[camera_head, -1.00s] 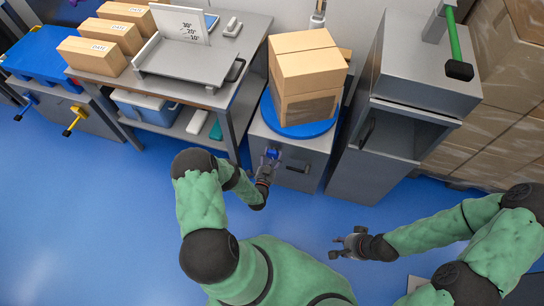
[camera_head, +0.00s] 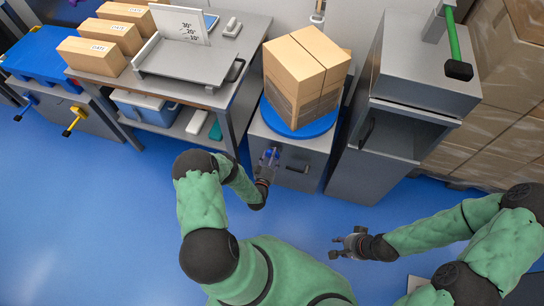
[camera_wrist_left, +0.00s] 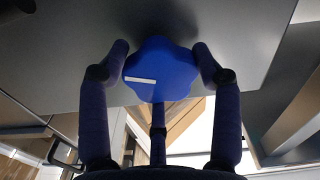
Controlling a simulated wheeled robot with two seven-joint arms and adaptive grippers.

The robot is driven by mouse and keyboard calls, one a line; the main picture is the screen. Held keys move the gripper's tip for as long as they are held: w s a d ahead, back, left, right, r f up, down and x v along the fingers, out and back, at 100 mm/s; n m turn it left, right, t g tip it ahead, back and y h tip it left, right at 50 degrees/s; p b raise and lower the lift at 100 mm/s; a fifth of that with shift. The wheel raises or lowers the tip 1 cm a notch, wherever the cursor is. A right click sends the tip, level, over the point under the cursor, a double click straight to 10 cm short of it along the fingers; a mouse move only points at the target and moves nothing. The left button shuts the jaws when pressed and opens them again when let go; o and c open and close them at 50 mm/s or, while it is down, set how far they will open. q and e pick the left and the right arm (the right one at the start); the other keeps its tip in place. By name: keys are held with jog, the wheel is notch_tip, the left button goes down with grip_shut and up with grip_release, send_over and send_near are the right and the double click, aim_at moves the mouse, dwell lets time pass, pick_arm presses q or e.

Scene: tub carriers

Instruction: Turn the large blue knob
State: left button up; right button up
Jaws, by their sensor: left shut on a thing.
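The large blue knob (camera_wrist_left: 162,70) is lobed, with a white line on its face running nearly level in the left wrist view. It sits on the front of the grey cabinet (camera_head: 315,143). My left gripper (camera_head: 271,155) is shut on the knob, with one finger at each side of it; its fingers show in the left wrist view (camera_wrist_left: 160,72). In the head view the gripper mostly hides the knob. Above it, a cardboard box (camera_head: 298,85) stands on a round blue turntable (camera_head: 318,128), turned at an angle. My right gripper (camera_head: 337,247) is open and empty over the floor.
A grey table (camera_head: 205,95) with a tilted tray stands left of the cabinet. A tall grey cabinet (camera_head: 365,172) stands to the right. Stacked cartons (camera_head: 500,120) fill the far right. The blue floor (camera_head: 90,220) is clear.

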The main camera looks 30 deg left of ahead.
pick_arm(q)
jog(key=n, duration=0.2)
jog(key=r+n, duration=0.1)
jog(key=shift+w+a, duration=0.25)
jog(key=shift+a, duration=0.05)
jog(key=shift+n, duration=0.4)
jog(key=shift+a, duration=0.15)
jog(key=o, duration=1.1)
jog(key=shift+s+f, duration=0.1)
jog(key=shift+f, duration=0.05)
jog(key=shift+f, duration=0.1)
jog(key=v, duration=1.2)
jog(key=shift+d, duration=0.2)
